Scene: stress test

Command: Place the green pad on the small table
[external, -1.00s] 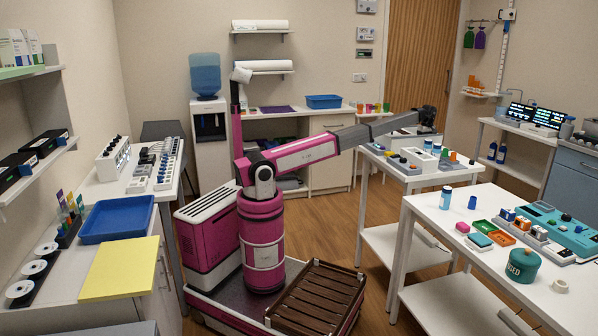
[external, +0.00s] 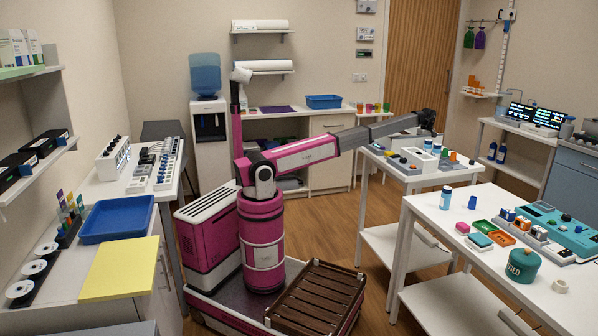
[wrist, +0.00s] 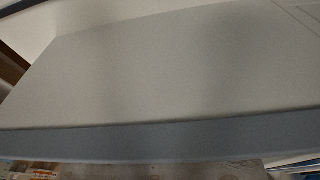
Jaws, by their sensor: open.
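My gripper (external: 428,124) is small and dark in the external view, at the end of my outstretched arm, over or behind the far side of the white middle table (external: 428,182). It is open, and I see nothing held in it. Its fingers do not show in the wrist view. A small green tray-like piece (external: 485,227) lies on the right white table (external: 455,228); I cannot tell whether it is the green pad. The wrist view is filled by a pale flat surface (wrist: 170,70) with a grey front edge (wrist: 160,142). No green shows there.
The middle table holds several small blocks and devices. The right table holds a teal device (external: 555,226), a green canister (external: 522,265) and a bottle (external: 446,198). A blue tray (external: 117,219) and yellow board (external: 120,269) lie on the left counter. Floor shows between me and the tables.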

